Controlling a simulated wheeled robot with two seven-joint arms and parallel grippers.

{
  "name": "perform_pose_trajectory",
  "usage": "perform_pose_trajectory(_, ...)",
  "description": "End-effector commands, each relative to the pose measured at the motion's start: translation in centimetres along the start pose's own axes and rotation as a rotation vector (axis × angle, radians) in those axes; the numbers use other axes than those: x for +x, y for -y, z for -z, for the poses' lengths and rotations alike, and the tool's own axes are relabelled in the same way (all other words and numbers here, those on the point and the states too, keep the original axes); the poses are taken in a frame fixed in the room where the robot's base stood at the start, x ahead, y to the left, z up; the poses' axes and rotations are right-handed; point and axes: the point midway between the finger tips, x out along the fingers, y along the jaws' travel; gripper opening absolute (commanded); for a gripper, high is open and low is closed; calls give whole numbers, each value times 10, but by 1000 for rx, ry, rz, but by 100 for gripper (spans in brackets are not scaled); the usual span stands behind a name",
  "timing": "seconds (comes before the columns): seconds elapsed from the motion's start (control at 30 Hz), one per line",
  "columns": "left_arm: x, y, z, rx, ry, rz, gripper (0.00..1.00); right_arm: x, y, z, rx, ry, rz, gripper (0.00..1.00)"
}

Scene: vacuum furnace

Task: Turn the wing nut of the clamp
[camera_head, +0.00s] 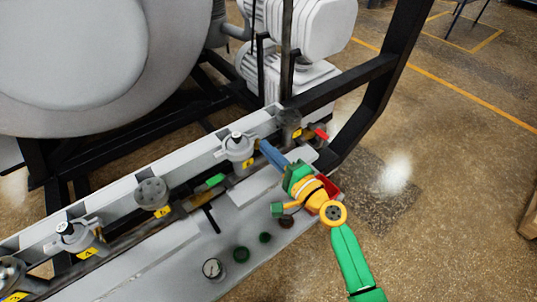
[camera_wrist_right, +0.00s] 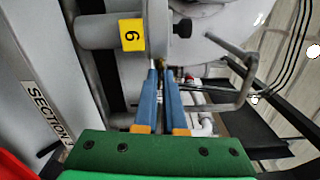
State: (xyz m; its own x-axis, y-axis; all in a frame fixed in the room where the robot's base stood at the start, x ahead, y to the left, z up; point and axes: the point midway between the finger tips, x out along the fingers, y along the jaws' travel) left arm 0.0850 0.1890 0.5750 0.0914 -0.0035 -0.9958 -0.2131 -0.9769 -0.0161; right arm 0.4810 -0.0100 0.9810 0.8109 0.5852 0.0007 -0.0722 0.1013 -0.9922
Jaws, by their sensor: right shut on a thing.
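My right gripper (camera_head: 262,146) reaches in from the lower right in the head view, its blue fingers beside a grey valve body (camera_head: 239,148) on the rail. In the right wrist view the gripper (camera_wrist_right: 161,68) has its two blue fingers close together. Their tips are shut on a small brass-coloured piece, the wing nut (camera_wrist_right: 161,63), which is mostly hidden between them. It sits against the grey pipe fitting with a yellow tag (camera_wrist_right: 132,34). The clamp around the fitting is hard to make out. My left gripper is not in view.
A bent grey rod (camera_wrist_right: 245,82) stands to the right of the fingers. In the head view, a black frame post (camera_head: 385,75) rises at the right and a green handle (camera_head: 210,183) lies left of the fingers. Open floor (camera_head: 440,170) spreads at the right.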

Motion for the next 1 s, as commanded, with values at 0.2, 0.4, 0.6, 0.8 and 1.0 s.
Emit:
perform_pose_trajectory(0.2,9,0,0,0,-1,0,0,0,0,0,-146,-1,-1,0)
perform_pose_trajectory(0.4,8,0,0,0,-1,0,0,0,0,0,-143,-1,-1,18)
perform_pose_trajectory(0.6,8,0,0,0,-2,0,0,0,0,0,-141,-1,-1,39)
perform_pose_trajectory(0.8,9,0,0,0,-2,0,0,-3,0,0,-141,-1,-1,39)
perform_pose_trajectory(1.0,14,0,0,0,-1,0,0,-44,-3,1,-143,-2,-3,39)
